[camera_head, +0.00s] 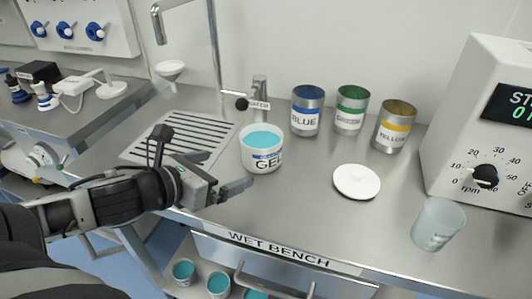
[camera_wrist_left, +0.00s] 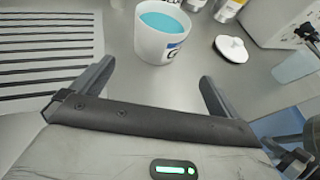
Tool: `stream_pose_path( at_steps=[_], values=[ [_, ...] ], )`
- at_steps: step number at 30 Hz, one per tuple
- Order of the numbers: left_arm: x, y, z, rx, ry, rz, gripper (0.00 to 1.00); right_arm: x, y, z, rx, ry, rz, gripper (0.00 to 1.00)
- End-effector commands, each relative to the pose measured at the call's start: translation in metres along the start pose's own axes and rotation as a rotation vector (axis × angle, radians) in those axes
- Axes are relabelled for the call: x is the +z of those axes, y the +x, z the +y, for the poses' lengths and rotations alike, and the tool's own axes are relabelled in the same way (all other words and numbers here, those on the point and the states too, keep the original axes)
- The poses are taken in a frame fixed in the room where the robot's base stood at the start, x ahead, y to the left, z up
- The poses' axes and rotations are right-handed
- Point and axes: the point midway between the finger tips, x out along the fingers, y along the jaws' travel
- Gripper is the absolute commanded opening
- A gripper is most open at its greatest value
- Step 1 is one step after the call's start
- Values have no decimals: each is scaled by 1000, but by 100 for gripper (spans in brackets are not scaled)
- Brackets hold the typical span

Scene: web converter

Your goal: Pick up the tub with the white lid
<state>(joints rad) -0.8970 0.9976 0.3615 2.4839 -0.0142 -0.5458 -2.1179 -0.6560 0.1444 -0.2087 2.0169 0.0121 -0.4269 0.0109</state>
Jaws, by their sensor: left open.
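A white tub (camera_head: 262,156) labelled GEL, filled with teal gel, stands upright and uncovered on the bench, right of the drainer. A round white lid (camera_head: 357,181) with a small knob lies flat on the bench to its right, apart from it. In the left wrist view the tub (camera_wrist_left: 162,38) stands ahead of the fingers, and the lid (camera_wrist_left: 231,48) lies to the right. My left gripper (camera_head: 228,171) is open and empty, its fingers spread, just left of and in front of the tub.
Blue (camera_head: 306,110), green (camera_head: 350,110) and yellow (camera_head: 394,127) cans stand along the wall. A translucent beaker (camera_head: 438,224) is near the right front edge, by a white machine with a dial (camera_head: 485,125). A tap (camera_head: 259,100) rises behind the tub. More teal tubs (camera_head: 218,284) sit below the bench.

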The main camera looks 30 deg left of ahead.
Motion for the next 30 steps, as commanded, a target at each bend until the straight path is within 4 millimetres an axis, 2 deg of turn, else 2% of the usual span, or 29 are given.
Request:
stream_pose_path(
  at_steps=[3,15,26,30],
  values=[
    [-1,17,0,-1,-1,-5,100,1,-1,-4,-11,-1,4,0],
    [1,62,1,3,-6,-4,100,0,0,-5,-15,-6,13,0],
    [1,82,1,1,-5,0,100,-2,1,-5,-15,-6,18,0],
    [7,96,3,0,-7,-3,100,-5,1,-4,-15,-6,21,0]
  ],
)
